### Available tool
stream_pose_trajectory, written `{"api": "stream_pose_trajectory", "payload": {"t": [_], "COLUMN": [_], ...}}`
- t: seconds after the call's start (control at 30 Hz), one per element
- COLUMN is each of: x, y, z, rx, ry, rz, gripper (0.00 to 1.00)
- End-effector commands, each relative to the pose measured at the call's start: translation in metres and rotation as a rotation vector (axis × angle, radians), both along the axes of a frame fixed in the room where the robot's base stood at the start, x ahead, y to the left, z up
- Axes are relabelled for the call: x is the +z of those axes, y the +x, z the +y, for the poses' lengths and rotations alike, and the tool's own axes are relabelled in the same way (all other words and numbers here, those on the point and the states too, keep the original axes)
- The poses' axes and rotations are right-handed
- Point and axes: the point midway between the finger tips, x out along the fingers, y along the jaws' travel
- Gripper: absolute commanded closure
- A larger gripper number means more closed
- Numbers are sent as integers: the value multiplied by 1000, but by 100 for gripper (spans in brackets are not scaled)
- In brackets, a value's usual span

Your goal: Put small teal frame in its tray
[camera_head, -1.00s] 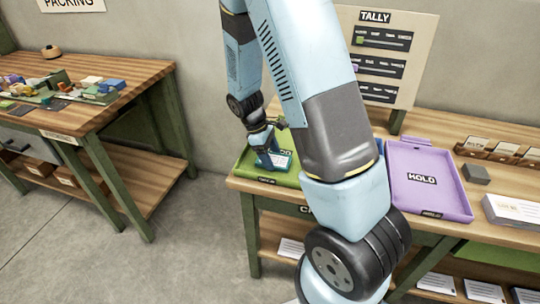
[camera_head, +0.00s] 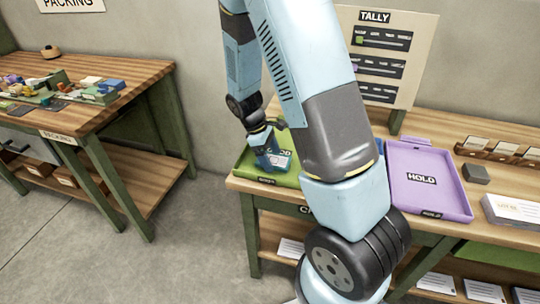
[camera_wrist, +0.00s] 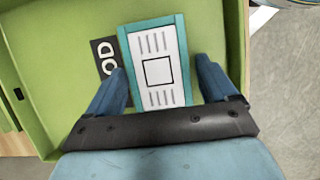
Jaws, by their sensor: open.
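The small teal frame (camera_wrist: 155,62), a white card face with a teal border and a black square outline, shows in the wrist view over the green tray (camera_wrist: 60,60). It lies between the two fingers of my gripper (camera_wrist: 163,80), with a visible gap at the right finger. The fingers are apart. The near end of the frame is hidden by my gripper's body. In the head view my gripper (camera_head: 268,160) points down into the green tray (camera_head: 247,164), and my arm hides the tray's right part. I cannot tell whether the frame rests flat on the tray floor.
A purple tray (camera_head: 430,190) marked HOLD sits right of my arm, with a dark block (camera_head: 475,173) and white card stack (camera_head: 513,210) beyond. A tally board (camera_head: 385,55) stands behind. A packing table (camera_head: 90,75) with several small items is at left.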

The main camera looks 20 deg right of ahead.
Motion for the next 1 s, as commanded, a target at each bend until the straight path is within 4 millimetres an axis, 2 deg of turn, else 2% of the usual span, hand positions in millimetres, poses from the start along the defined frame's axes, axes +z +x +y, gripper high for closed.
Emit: {"api": "stream_pose_trajectory", "payload": {"t": [0.5,0.8,0.87,1.0], "x": [86,112,116,138], "y": [22,28,27,19], "z": [28,36,35,32], "rx": [3,0,-8,-60], "ry": [0,0,3,28], "rz": [-7,-7,-14,-66], "gripper": [1,1,1,1]}}
